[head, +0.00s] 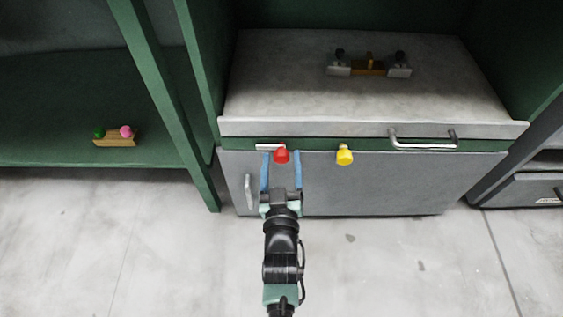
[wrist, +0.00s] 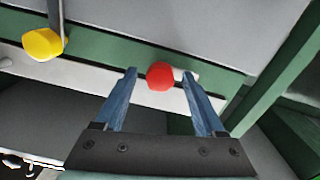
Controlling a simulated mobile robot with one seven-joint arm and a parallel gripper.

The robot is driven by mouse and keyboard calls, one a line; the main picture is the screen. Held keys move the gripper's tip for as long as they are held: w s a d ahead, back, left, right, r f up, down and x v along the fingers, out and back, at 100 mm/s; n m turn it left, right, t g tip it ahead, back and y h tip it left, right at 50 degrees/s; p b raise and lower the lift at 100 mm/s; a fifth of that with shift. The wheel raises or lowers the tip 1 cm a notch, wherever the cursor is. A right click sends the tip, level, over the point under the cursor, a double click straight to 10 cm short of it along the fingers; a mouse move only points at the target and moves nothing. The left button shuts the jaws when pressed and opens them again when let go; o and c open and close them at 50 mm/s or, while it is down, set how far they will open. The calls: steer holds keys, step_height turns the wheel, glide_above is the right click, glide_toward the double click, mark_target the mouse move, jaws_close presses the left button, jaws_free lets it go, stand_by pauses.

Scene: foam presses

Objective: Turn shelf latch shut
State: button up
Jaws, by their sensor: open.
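A red knob (head: 281,156) with a short pale bar (head: 268,147) lying sideways to its left sits on the green rail at the grey cabinet's front. A yellow knob (head: 344,155) sits on the same rail further right. My gripper (head: 281,162) is open, its blue fingers on either side of the red knob. In the wrist view the red knob (wrist: 160,75) shows between the fingertips (wrist: 158,72); I cannot tell whether they touch it. There the yellow knob (wrist: 43,43) has a grey strip running upward beside it. No label shows which knob is the shelf latch.
A metal handle (head: 424,140) is on the cabinet's upper front edge, and another handle (head: 249,191) is on the lower grey door (head: 370,185). A green post (head: 165,110) stands to the left. The floor in front (head: 400,260) is clear.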

steer(key=shift+c, duration=0.4)
jaws_close()
steer(key=shift+m, duration=0.4)
steer(key=m+p, duration=0.1)
steer(key=m, duration=0.1)
steer(key=shift+m, duration=0.4)
steer(key=m, duration=0.5)
steer(key=shift+m+b, duration=0.3)
steer(key=m+b, duration=0.1)
steer(key=m, duration=0.3)
steer(key=shift+f+b, duration=0.1)
steer(key=shift+b, duration=0.25)
steer(key=m+b, duration=0.1)
steer(key=m, duration=0.3)
steer(key=shift+m, duration=0.5)
